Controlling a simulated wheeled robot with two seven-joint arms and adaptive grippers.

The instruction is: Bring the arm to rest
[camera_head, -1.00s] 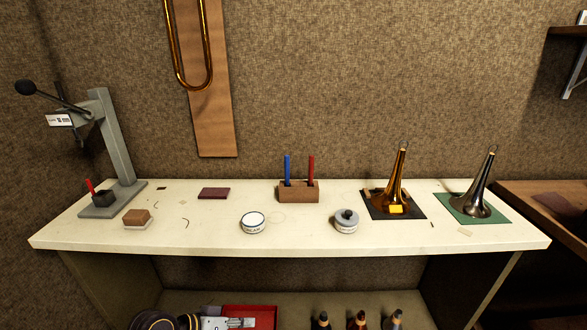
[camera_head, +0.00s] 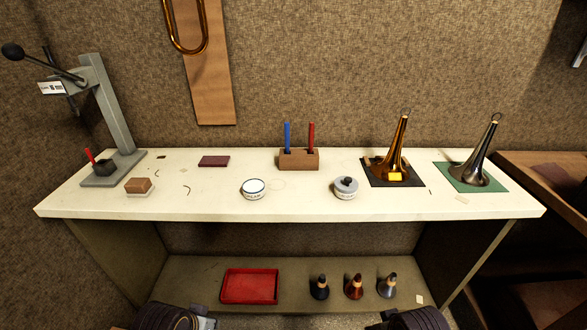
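Parts of my two arms show at the bottom edge, one left of centre and one right of centre. The fingertips of both grippers are out of the frame, so their state is hidden. The darker bell (camera_head: 474,167) is on a green mat (camera_head: 494,184).
A grey lever press (camera_head: 113,110) stands at the bench's left end. A pen block (camera_head: 299,160), a white dish (camera_head: 254,190) and a lidded jar (camera_head: 345,188) are on the bench. The shelf below holds a red tray (camera_head: 249,299) and three cone-shaped items (camera_head: 354,288).

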